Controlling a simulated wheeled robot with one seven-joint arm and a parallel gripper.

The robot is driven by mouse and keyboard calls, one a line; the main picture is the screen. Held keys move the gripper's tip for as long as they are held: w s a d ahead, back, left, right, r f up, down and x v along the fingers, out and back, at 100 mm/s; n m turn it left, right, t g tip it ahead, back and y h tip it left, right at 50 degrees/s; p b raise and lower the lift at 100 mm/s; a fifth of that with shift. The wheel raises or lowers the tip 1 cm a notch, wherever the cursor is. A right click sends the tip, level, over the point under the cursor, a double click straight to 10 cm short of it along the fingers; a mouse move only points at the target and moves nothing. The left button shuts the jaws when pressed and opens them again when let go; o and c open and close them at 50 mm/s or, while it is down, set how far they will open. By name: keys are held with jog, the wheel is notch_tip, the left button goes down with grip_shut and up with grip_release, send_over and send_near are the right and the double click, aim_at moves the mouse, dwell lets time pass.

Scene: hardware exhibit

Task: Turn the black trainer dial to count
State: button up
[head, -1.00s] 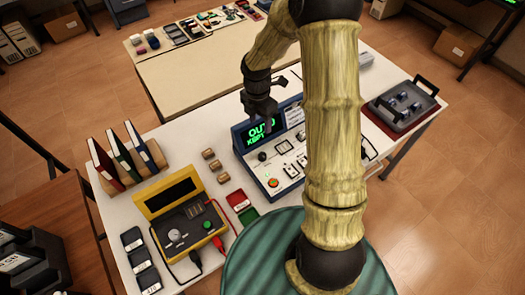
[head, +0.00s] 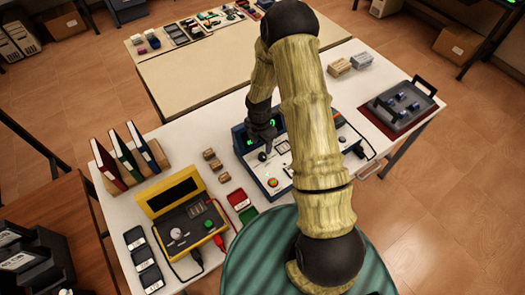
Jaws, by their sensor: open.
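The trainer (head: 255,175) is a blue-sided console with a pale sloped panel and a dark screen with green characters at its back, on the white table. Its small black dial (head: 262,156) is at the left of the panel, below the screen. My gripper (head: 267,147) points down over the panel, with its fingertips just above and right of the dial. The jaws are open and nothing shows between them. I cannot tell whether a finger touches the dial. My gripper and arm hide most of the screen and the panel's right part, and the dial's pointer is too small to read.
A yellow meter case (head: 180,220) and wooden blocks (head: 212,160) are to the left. A grey tray (head: 402,103) is at the right. Binders (head: 115,158) stand at the far left.

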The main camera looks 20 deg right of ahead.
aim_at(263, 155)
jog(key=shift+s+d+f+p, duration=0.1)
jog(key=shift+f+p, duration=0.25)
jog(key=shift+f, duration=1.25)
jog(key=shift+s+f+p, duration=0.1)
jog(key=shift+f+p, duration=0.2)
jog(key=shift+f, duration=1.25)
jog(key=c, duration=1)
